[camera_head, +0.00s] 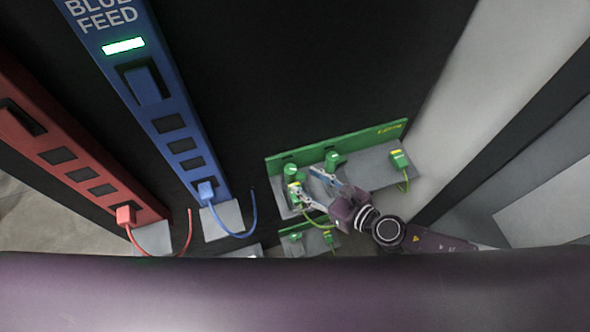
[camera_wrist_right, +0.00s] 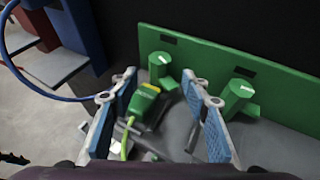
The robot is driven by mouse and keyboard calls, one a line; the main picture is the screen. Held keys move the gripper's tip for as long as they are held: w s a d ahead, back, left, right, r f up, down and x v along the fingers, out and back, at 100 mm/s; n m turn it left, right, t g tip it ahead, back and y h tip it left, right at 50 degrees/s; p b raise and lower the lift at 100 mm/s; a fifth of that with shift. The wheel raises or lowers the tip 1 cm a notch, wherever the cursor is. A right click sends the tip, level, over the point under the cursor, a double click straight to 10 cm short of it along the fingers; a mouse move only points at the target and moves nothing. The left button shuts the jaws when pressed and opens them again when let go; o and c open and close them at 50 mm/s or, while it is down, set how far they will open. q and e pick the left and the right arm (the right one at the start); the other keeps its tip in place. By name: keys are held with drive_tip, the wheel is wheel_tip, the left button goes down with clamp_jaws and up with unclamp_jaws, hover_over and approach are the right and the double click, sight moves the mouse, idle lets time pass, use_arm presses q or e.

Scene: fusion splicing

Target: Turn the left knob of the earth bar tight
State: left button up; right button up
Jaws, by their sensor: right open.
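The green earth bar (camera_head: 362,142) stands upright above a grey ledge. Its left knob (camera_head: 291,169) is a green post with a light mark on top, and it shows in the wrist view (camera_wrist_right: 160,65) too. A second knob (camera_head: 332,160) stands to its right, also in the wrist view (camera_wrist_right: 238,94). My right gripper (camera_head: 309,184) is open at the left end of the bar. In the wrist view its blue-padded fingers (camera_wrist_right: 164,84) stand either side of a green plug with a yellow band (camera_wrist_right: 146,96). The left knob shows just beyond, between the fingertips. My left gripper is not in view.
Another green plug (camera_head: 399,159) with a cable sits at the bar's right end. A smaller green part (camera_head: 308,241) lies below. The blue feed strip (camera_head: 157,105) and red strip (camera_head: 75,158), each with a plugged cable, stand to the left.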

sight(295, 174)
drive_tip(key=x, duration=0.4)
drive_tip(key=shift+w+a+f, duration=0.1)
drive_tip(key=shift+w+a, duration=0.15)
drive_tip(key=shift+a, duration=0.05)
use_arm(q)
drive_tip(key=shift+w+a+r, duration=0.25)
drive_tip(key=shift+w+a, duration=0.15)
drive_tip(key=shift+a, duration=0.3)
use_arm(e)
drive_tip(key=c, duration=1.2)
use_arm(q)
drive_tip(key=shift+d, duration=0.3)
use_arm(e)
drive_tip(key=shift+o, duration=0.2)
